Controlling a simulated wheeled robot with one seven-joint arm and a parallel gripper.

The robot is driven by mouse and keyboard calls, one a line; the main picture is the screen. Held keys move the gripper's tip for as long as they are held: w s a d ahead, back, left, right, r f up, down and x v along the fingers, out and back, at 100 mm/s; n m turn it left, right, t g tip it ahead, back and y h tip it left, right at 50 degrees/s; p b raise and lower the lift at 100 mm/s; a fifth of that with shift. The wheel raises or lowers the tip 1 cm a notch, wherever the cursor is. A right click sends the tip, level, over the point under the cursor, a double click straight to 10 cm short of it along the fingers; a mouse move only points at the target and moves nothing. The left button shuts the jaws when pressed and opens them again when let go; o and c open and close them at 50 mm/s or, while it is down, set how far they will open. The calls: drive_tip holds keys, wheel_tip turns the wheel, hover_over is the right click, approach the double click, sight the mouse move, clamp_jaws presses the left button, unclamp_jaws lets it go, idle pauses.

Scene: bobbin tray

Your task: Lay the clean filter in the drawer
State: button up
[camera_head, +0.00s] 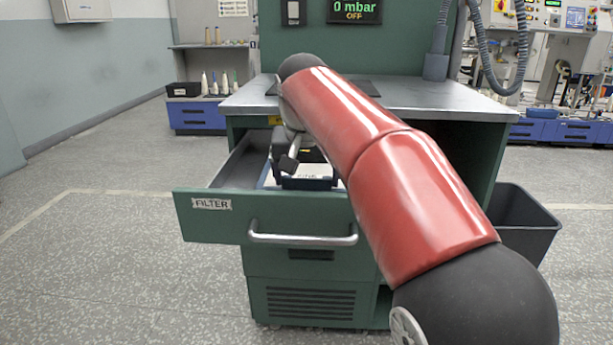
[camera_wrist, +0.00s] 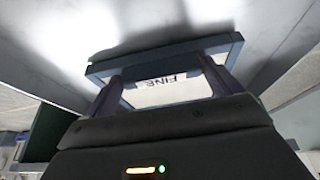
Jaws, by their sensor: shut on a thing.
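The clean filter is a white panel in a blue-grey frame marked FINE; it shows in the wrist view (camera_wrist: 172,92) and, partly hidden, in the head view (camera_head: 268,181). My gripper (camera_wrist: 165,85) is shut on the filter's near frame edge. In the head view my gripper (camera_head: 307,178) is inside the outline of the open drawer, and the filter is at the drawer's opening. I cannot tell whether the filter touches the drawer floor. The green drawer (camera_head: 215,217), labelled FILTER, is pulled out from the green cabinet. My red arm hides its right part.
The metal worktop (camera_head: 430,95) lies above and behind the drawer. A gauge display (camera_head: 354,11) reads 0 mbar OFF. A dark bin (camera_head: 525,220) stands right of the cabinet. The drawer handle (camera_head: 303,239) sticks out in front. Floor at the left is clear.

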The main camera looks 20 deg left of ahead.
drive_tip(key=shift+f, duration=0.25)
drive_tip(key=o, duration=0.8)
